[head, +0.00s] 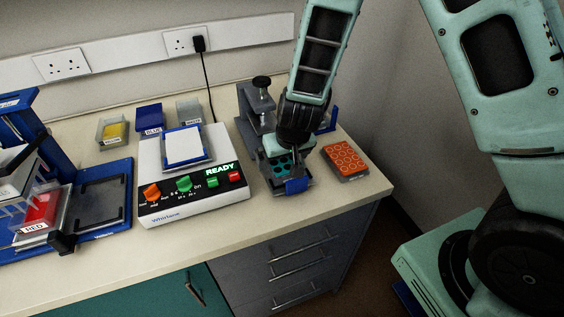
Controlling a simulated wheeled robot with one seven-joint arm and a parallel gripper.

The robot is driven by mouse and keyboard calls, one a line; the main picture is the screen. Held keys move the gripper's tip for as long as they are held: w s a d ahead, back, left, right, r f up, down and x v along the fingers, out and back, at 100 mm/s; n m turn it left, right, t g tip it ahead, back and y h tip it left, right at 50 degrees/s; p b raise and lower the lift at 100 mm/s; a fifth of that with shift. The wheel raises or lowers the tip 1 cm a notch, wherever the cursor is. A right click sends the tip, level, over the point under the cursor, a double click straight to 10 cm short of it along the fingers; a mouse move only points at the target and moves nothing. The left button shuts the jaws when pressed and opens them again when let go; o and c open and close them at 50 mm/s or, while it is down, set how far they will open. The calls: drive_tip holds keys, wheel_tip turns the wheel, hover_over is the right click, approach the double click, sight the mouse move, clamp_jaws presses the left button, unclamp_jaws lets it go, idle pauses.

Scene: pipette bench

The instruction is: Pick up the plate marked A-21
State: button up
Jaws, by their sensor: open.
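I cannot read the mark A-21 on any plate from here. A plate with dark teal wells (282,168) sits in a grey holder (258,132) with a blue front piece, near the middle of the bench. My gripper (293,147) is open and points down close over the back right of this plate; the arm hides part of the holder. I cannot tell whether the fingers touch the plate. A plate with orange round wells (345,157) lies on the bench to the right. A white-topped plate (183,145) lies on a blue mount on the shaker.
The shaker (192,190) shows READY, with orange and green knobs. Small blue, grey and yellow-filled boxes (113,132) stand behind it. A blue apparatus (105,200) with a red box marked RED (42,212) is at left. The bench's front strip (150,235) is clear.

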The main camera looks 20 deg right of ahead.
drive_tip(key=c, duration=1)
wheel_tip(320, 180, up, 10)
drive_tip(key=p, duration=0.4)
drive_tip(key=shift+r, duration=0.15)
drive_tip(key=shift+r+p, duration=1.4)
drive_tip(key=shift+p, duration=0.2)
